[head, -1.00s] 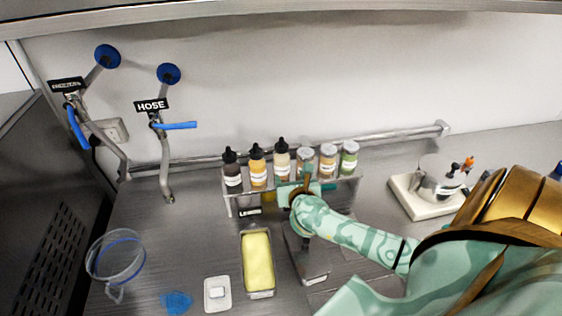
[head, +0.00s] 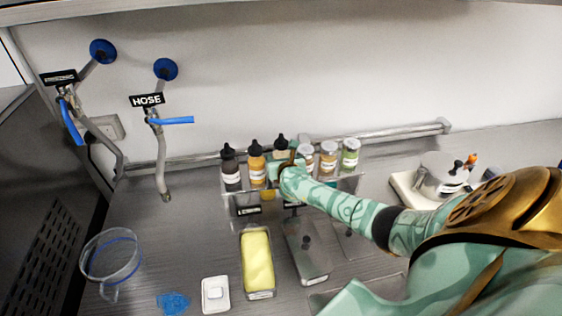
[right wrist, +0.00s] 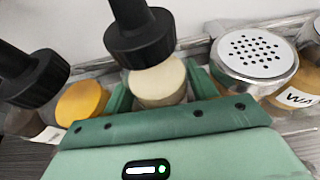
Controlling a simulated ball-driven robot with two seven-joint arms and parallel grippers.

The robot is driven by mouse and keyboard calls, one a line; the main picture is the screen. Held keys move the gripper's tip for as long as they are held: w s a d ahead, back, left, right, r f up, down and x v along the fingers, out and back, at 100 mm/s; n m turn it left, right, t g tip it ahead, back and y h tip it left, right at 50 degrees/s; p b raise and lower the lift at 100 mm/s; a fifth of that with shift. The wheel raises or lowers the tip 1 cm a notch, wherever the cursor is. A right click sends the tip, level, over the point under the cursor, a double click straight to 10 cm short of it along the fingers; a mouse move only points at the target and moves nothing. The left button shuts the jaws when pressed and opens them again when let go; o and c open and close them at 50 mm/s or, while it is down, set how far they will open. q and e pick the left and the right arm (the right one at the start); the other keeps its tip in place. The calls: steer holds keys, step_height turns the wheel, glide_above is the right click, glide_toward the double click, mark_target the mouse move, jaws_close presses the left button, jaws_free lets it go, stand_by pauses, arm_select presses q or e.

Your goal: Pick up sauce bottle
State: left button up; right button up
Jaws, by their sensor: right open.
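Three sauce bottles with black nozzle caps stand upright in a row on a small rack: a dark one (head: 231,172), an orange one (head: 257,168) and a cream one (head: 281,143), mostly hidden behind my right gripper (head: 287,170). In the right wrist view, the cream bottle (right wrist: 158,84) stands between the two green fingers of my open right gripper (right wrist: 160,90), one finger on each side. I cannot tell whether either finger touches it. The orange bottle (right wrist: 82,103) is just left of the fingers. My left gripper is not in view.
Several shaker jars, one with a perforated lid (right wrist: 257,54), stand close to the right. The rack (head: 228,197) sits before a wall pipe (head: 400,133). A yellow-filled tub (head: 257,262), white dish (head: 215,294) and clear pitcher (head: 110,258) are on the counter.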

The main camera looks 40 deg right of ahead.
mark_target(283, 152)
steer(key=shift+s+r, duration=0.1)
steer(key=c, duration=0.6)
steer(key=shift+c, duration=0.2)
steer(key=shift+r, duration=0.55)
step_height(283, 152, up, 3)
steer(key=shift+f+p, duration=0.2)
steer(key=shift+p, duration=0.5)
steer(key=s+r+p, duration=0.1)
steer(key=s+r, duration=0.1)
steer(key=s+a+r+p, duration=0.1)
steer(key=s+r, duration=0.1)
steer(key=shift+r, duration=0.3)
steer(key=s+a+r, duration=0.2)
steer(key=s+r, duration=0.2)
steer(key=s, duration=0.5)
steer(key=shift+s+a+r, duration=0.15)
steer(key=shift+s+r, duration=0.1)
steer(key=shift+r, duration=0.1)
